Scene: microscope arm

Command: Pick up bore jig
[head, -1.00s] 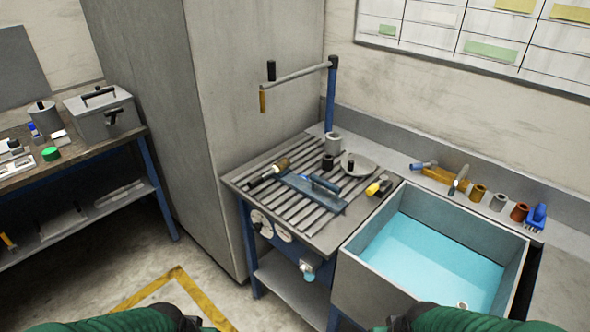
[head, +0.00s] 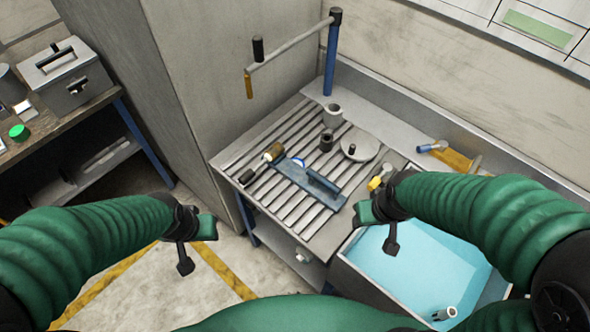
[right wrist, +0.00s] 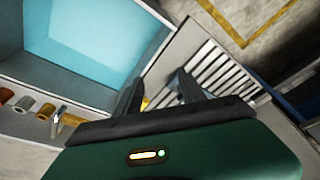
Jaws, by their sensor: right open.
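I cannot tell for sure which object is the bore jig. On the slatted bench top (head: 236,163) lie a blue flat tool with a handle (head: 308,184), a wood-and-black handled tool (head: 262,164), a dark short cylinder (head: 326,141), a grey hollow cylinder (head: 332,116) and a round grey plate with a knob (head: 362,147). My right gripper (head: 384,224) is over the boundary of bench and basin, near a yellow-and-black item (head: 376,182). Its jaws (right wrist: 158,88) are apart in the right wrist view. My left gripper (head: 187,254) hangs over the floor left of the bench, its jaws unclear.
A basin of blue water (head: 415,268) stands right of the bench, with a small cylinder (head: 445,313) near its front. A blue post with a swing arm (head: 290,48) rises behind the bench. A grey cabinet (head: 205,80) and a side table with a metal box (head: 68,78) are left.

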